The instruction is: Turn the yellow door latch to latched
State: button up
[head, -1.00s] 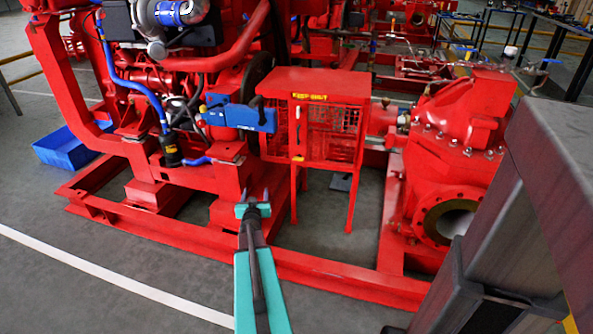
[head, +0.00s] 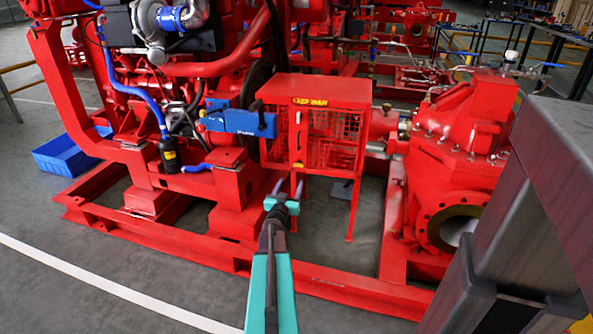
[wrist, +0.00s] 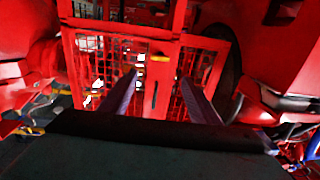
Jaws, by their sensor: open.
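The small yellow latch (head: 298,165) is low on the front of the red mesh guard box (head: 315,88). It also shows in the wrist view (wrist: 160,58), lying roughly crosswise on the red door post. My gripper (head: 288,187) is open and empty, just below the latch in the head view. In the wrist view, which looks upside down, the two fingers (wrist: 159,77) point at the box with the latch beyond and between their tips. The fingers appear apart from the latch.
Red base rails (head: 330,290) run in front of the box. A blue part (head: 236,121) is at the box's left, and the red pump (head: 455,170) is at its right. A blue crate (head: 66,154) is on the floor. Open floor (head: 90,270) is at the front left.

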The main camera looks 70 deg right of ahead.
aim_at(298, 165)
jog(key=shift+w+d+b, duration=0.3)
jog(key=shift+d+b, duration=0.2)
jog(key=shift+d, duration=1.7)
jog(key=shift+w+d+b, duration=0.3)
jog(key=shift+d+b, duration=0.2)
jog(key=shift+d, duration=1.7)
jog(key=shift+w+d+b, duration=0.3)
jog(key=shift+d+b, duration=0.2)
jog(key=shift+d, duration=1.7)
